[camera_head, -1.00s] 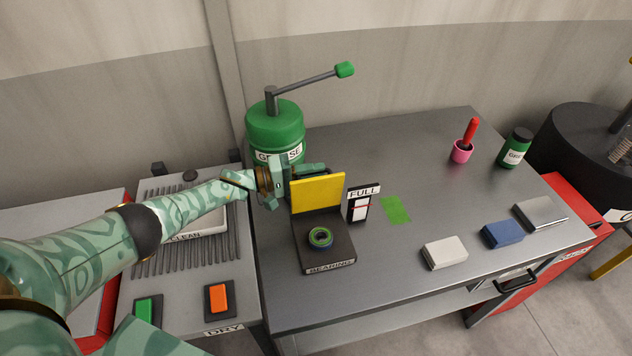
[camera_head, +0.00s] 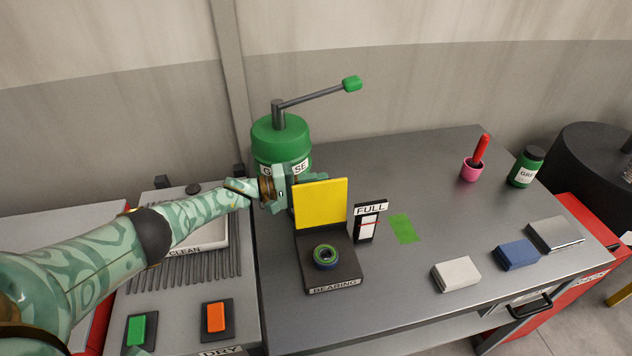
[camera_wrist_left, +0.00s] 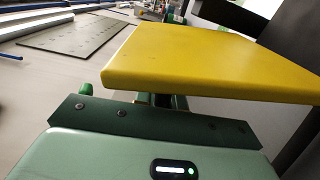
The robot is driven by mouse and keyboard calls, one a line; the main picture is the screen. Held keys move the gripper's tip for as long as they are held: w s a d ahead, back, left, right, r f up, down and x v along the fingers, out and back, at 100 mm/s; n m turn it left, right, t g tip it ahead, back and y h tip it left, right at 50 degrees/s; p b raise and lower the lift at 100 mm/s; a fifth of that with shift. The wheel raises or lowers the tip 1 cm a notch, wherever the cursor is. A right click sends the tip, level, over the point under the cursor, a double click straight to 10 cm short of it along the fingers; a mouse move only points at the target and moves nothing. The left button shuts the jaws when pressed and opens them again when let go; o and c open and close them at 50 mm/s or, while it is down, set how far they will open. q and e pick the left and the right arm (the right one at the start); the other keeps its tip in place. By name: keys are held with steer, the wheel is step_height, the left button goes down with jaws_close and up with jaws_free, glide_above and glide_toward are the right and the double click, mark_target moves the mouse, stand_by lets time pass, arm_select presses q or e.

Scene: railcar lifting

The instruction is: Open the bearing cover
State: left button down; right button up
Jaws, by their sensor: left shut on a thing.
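The yellow bearing cover (camera_head: 321,204) stands upright at the back of the dark block labelled BEARING (camera_head: 343,272). A ring-shaped bearing (camera_head: 325,257) with green and blue rings lies uncovered on the block. My left gripper (camera_head: 300,184) is at the cover's upper left, partly hidden behind it, and is shut on the cover. In the left wrist view the cover (camera_wrist_left: 205,58) fills the upper middle, just beyond the gripper body (camera_wrist_left: 155,125); the fingertips are mostly hidden there. My right gripper is not in view.
A green grease drum (camera_head: 280,140) with a crank handle stands close behind my left gripper. A FULL gauge (camera_head: 368,222) stands just right of the cover. White (camera_head: 456,273) and blue (camera_head: 517,254) blocks lie at the front right.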

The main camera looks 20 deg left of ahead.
arm_select(q)
steer(key=c, duration=1.5)
jaws_free()
steer(key=shift+f, duration=0.15)
steer(key=v, duration=1.6)
steer(key=shift+s+a, duration=0.1)
steer(key=shift+a, duration=0.05)
